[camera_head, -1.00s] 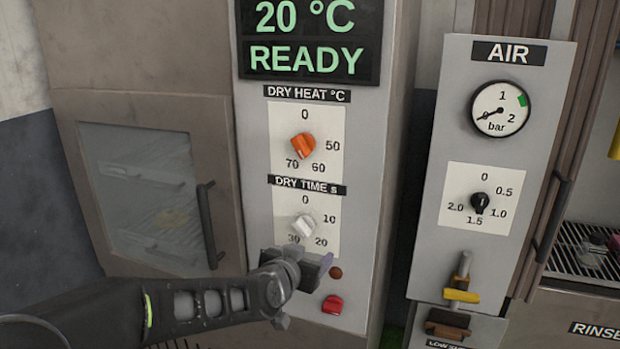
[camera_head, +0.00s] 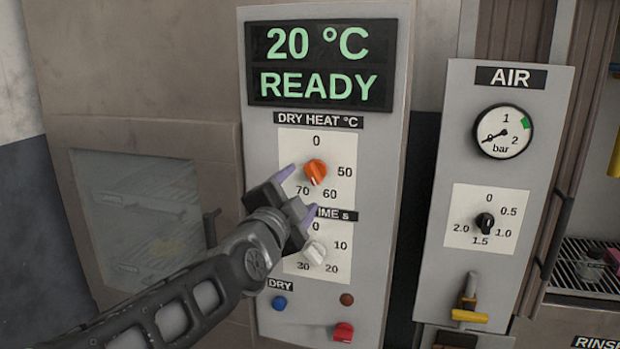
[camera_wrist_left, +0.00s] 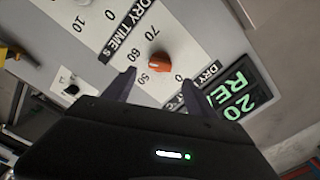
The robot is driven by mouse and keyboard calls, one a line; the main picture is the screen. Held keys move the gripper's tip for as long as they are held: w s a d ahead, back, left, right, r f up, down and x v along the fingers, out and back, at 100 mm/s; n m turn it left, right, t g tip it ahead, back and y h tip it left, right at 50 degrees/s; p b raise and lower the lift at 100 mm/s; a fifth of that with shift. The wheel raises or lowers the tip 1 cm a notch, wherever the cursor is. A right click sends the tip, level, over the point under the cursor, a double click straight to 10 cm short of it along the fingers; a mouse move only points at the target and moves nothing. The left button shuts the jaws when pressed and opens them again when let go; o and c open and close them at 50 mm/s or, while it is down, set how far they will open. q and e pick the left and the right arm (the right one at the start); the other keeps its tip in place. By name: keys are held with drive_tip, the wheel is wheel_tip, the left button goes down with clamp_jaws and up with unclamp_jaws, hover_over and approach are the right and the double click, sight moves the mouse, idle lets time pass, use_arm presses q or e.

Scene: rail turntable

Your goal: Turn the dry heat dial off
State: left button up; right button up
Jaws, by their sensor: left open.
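The orange dry heat dial (camera_head: 315,172) sits on its white scale plate, marked 0 at top, then 50, 60 and 70. Exactly where its pointer aims is hard to tell. My left gripper (camera_head: 303,188) is open in front of the panel, just below and left of the dial. In the left wrist view the orange dial (camera_wrist_left: 159,63) shows ahead, near the gap between the open fingers (camera_wrist_left: 150,85). I cannot tell whether the fingers touch it. My gripper hides part of the dry time label and scale. My right gripper is out of view.
The white dry time dial (camera_head: 314,252) is right below my gripper. A blue button (camera_head: 279,303), a brown lamp (camera_head: 347,299) and a red button (camera_head: 343,332) are lower down. The display (camera_head: 320,65) reads 20 °C READY. The AIR panel (camera_head: 455,150) stands to the right.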

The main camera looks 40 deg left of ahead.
sight(311, 176)
use_arm(q)
drive_tip(key=p+x, duration=0.1)
drive_tip(key=x, duration=0.6)
drive_tip(key=shift+w+a, duration=0.15)
drive_tip(key=shift+w, duration=0.25)
drive_tip(key=shift+c, duration=0.3)
drive_tip(key=c, duration=1.3)
